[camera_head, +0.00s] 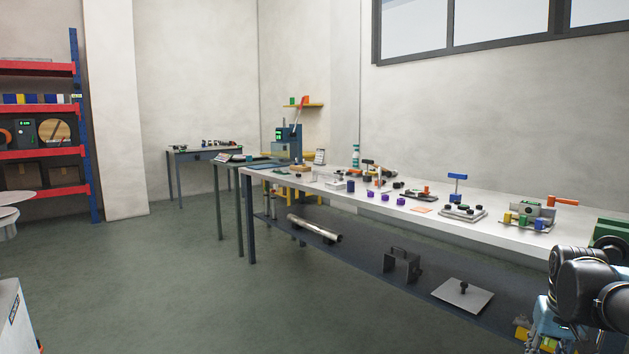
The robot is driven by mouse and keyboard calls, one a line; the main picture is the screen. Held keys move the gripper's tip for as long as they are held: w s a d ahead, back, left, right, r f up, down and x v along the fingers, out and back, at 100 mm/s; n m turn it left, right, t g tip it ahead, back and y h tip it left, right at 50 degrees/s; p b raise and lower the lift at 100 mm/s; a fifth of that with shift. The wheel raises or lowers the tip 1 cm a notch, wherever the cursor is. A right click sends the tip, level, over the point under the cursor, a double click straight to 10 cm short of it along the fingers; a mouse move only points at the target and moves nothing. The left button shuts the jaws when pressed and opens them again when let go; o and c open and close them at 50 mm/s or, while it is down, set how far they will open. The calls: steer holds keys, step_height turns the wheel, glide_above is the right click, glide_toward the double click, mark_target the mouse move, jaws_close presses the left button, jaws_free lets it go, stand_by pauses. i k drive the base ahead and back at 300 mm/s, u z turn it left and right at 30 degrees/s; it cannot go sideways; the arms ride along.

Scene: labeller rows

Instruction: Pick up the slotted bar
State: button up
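I cannot pick out a slotted bar with certainty; the parts on the long workbench (480,205) are small and far off. My black arm shows at the lower right, in front of the bench's near end. The arm's end is partly cut off by the frame edge, and its fingers cannot be made out. I see nothing clearly held.
The bench's lower shelf holds a metal tube (314,228), a dark bracket (401,265) and a plate with a knob (463,296). A blue-and-red rack (42,109) stands at the left. A smaller table (203,155) stands at the back.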

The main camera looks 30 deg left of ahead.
mark_target(338, 176)
steer(key=u, duration=1.8)
steer(key=i, duration=3.3)
steer(key=z, duration=1.45)
